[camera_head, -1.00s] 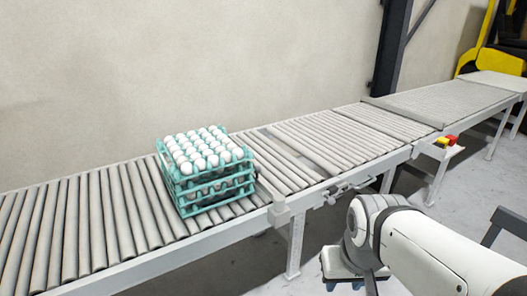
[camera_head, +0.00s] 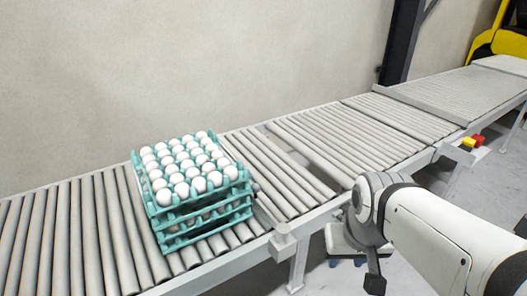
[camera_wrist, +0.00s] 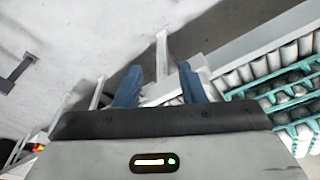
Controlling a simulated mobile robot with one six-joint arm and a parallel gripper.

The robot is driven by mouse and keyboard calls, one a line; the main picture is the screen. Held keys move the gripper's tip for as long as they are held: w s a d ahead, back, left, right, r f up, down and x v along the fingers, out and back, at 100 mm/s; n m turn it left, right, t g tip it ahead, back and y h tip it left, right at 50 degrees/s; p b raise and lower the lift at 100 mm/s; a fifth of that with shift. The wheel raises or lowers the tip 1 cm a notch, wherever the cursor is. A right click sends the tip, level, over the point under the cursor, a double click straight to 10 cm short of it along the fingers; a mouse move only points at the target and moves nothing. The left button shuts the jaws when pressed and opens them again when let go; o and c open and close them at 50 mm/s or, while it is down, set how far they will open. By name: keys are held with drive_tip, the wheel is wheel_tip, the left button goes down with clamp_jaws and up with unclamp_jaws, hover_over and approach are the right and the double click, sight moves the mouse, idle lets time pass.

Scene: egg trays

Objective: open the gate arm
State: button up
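My gripper (camera_wrist: 158,85) shows in the wrist view with two blue fingers apart and nothing clearly held between them. In the head view it is mostly hidden behind my wrist, low beside the conveyor's front side. A pale block (camera_head: 283,243) sits on the conveyor's front rail, just right of the egg stack; it may be the gate arm's mount. I cannot clearly make out the gate arm itself; a small dark end (camera_head: 256,187) shows at the stack's right side. In the wrist view, a pale upright piece (camera_wrist: 162,55) stands just beyond the fingertips; I cannot tell which part it is.
A stack of teal trays with white eggs (camera_head: 196,219) stands on the roller conveyor (camera_head: 90,235). Rollers to its right are empty, with a gap among them. A red and yellow button box (camera_head: 472,142) is at the right. The wall is behind.

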drive_tip(key=shift+o, duration=1.7)
drive_tip(key=w+a+r+m+y+p, duration=0.1)
drive_tip(key=w+a+r+m+p, duration=0.1)
drive_tip(key=w, duration=0.6)
drive_tip(key=shift+w+a+r+m+g+p, duration=0.3)
drive_tip(key=shift+r+m+g+p, duration=0.15)
drive_tip(key=shift+r, duration=0.2)
drive_tip(key=m+g+y+p, duration=0.2)
drive_tip(key=m+y+p, duration=0.2)
drive_tip(key=m+p, duration=0.45)
approach(257, 185)
wheel_tip(257, 185, down, 2)
drive_tip(key=m+b, duration=0.2)
drive_tip(key=shift+t, duration=0.25)
drive_tip(key=x, duration=0.4)
drive_tip(key=p+x, duration=0.1)
drive_tip(key=x, duration=0.3)
drive_tip(key=shift+s+a+r+p, duration=0.15)
drive_tip(key=shift+a+p, duration=0.15)
drive_tip(key=shift+a, duration=0.05)
drive_tip(key=shift+c, duration=0.4)
